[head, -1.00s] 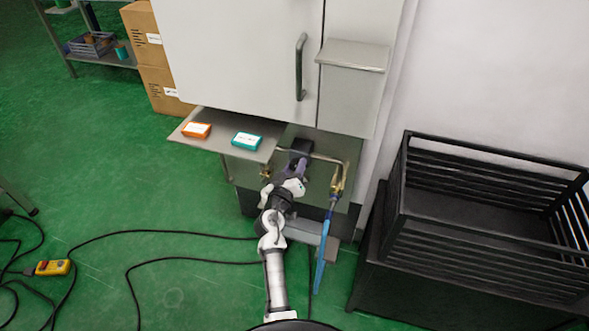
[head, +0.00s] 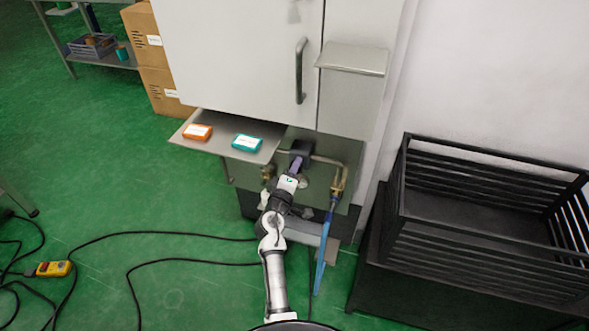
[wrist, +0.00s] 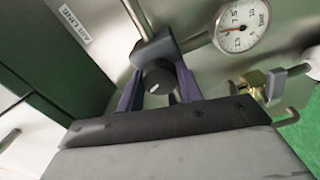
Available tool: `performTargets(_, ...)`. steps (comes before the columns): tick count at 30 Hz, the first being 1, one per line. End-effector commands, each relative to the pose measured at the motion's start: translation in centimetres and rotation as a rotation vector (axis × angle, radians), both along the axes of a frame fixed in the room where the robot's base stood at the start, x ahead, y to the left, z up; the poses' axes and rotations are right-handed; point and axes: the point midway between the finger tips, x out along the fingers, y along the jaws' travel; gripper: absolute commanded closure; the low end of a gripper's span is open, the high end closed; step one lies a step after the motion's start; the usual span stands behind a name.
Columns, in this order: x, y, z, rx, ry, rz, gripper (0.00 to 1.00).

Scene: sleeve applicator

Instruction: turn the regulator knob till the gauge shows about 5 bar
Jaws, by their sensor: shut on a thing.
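The regulator knob (wrist: 157,78) is dark and round with a white mark on its face, in the middle of the wrist view. My gripper (wrist: 160,85) has one purple finger on each side of it and is shut on it. In the head view my gripper (head: 296,166) reaches up to the dark regulator body (head: 301,148) and hides the knob. The round white gauge (wrist: 241,25), marked in bar, is at the upper right of the wrist view. It has a thin reddish needle, but its exact reading is too small to tell.
A brass fitting (wrist: 255,82) sits right of my gripper. A blue hose (head: 322,255) hangs at the right. A shelf (head: 215,145) with an orange box (head: 197,132) and a teal box (head: 247,143) juts out at the left. A black slatted crate (head: 480,245) stands far right.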

Motion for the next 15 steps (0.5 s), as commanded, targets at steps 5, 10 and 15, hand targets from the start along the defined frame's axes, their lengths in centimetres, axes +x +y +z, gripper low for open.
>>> performTargets(5, -0.05, -0.01, -0.12, -0.027, 0.011, -0.001, 0.87)
performTargets(10, -0.05, 0.01, -0.14, -0.033, 0.013, -0.001, 0.87)
performTargets(15, -0.06, 0.01, -0.14, -0.032, 0.013, -0.001, 0.87)
